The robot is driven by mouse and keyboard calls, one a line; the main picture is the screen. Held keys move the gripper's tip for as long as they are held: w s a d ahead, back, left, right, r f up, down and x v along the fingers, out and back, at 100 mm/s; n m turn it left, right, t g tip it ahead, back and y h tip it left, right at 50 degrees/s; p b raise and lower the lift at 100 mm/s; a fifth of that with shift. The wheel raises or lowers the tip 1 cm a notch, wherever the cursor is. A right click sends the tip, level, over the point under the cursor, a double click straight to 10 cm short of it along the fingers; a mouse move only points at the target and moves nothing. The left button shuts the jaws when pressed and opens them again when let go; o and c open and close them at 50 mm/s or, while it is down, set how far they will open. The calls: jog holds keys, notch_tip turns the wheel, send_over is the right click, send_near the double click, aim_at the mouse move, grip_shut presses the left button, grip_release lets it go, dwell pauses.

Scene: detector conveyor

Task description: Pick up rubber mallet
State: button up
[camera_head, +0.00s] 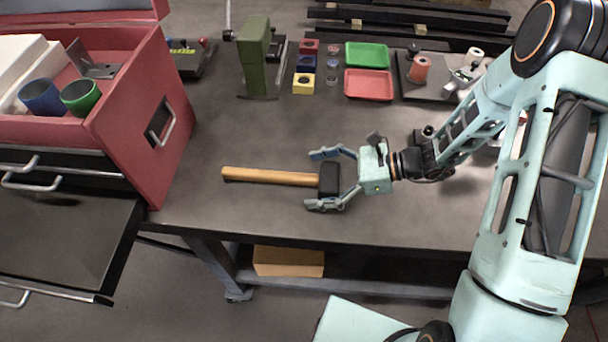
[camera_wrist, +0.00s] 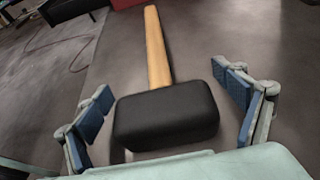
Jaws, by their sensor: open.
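The rubber mallet has a black head (camera_head: 329,180) and a light wooden handle (camera_head: 270,176). It lies on the dark workbench (camera_head: 220,215), its handle pointing left in the head view. My gripper (camera_head: 317,179) is open, with one finger on each side of the mallet head. In the wrist view the black head (camera_wrist: 166,116) sits between the blue-padded fingers, with gaps on both sides, and the handle (camera_wrist: 157,50) points away. I cannot tell how high the fingers are above the bench.
A red toolbox (camera_head: 150,120) with a blue cup (camera_head: 41,97) and a green cup (camera_head: 81,97) stands at the left. Green (camera_head: 367,55) and red (camera_head: 369,85) trays, coloured blocks (camera_head: 303,84) and a green stand (camera_head: 253,60) are at the back. The bench around the handle is clear.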

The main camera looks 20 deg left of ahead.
jog(key=shift+s+a+f, duration=0.1)
jog(key=shift+a+f, duration=0.1)
jog(key=shift+a, duration=0.25)
jog(key=c, duration=1.7)
